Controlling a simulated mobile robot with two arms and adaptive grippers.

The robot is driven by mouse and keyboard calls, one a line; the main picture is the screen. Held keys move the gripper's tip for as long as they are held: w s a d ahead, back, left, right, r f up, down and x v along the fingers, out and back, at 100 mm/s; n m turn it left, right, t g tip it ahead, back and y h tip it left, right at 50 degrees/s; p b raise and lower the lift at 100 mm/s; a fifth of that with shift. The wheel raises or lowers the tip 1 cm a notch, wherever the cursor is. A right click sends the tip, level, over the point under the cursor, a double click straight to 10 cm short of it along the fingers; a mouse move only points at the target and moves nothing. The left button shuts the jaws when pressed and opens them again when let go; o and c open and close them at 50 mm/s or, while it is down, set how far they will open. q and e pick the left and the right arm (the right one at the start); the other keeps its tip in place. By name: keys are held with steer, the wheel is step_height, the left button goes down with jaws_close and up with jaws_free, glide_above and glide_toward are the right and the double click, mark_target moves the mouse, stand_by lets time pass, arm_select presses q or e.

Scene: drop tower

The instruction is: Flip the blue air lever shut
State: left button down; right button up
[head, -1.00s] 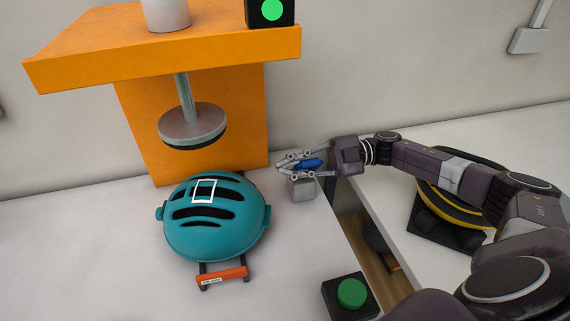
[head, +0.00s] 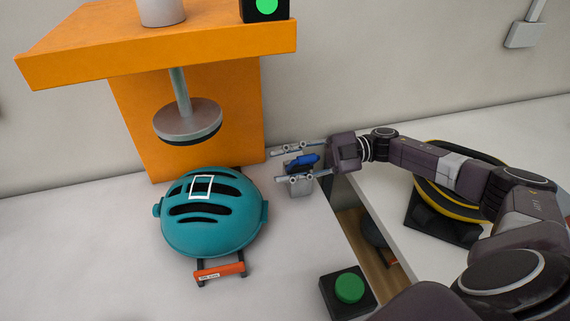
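The blue air lever (head: 303,161) sits on top of a small grey block (head: 301,186) on the white table, right of the orange tower. It lies roughly level, tilted slightly up to the right. My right gripper (head: 277,165) is open, with one finger behind the lever and one in front of it. A gap shows between the fingers and the lever. Part of the block is hidden behind the near finger. My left gripper is not in view.
The orange tower (head: 215,115) holds a round metal striker (head: 188,120) above a teal helmet (head: 212,215). An orange-handled part (head: 220,272) lies before the helmet. A green button (head: 349,287) stands at the front. A gap separates this table from the right one.

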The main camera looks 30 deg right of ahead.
step_height(320, 180, up, 10)
stand_by(0.5)
steer(key=shift+c, duration=0.6)
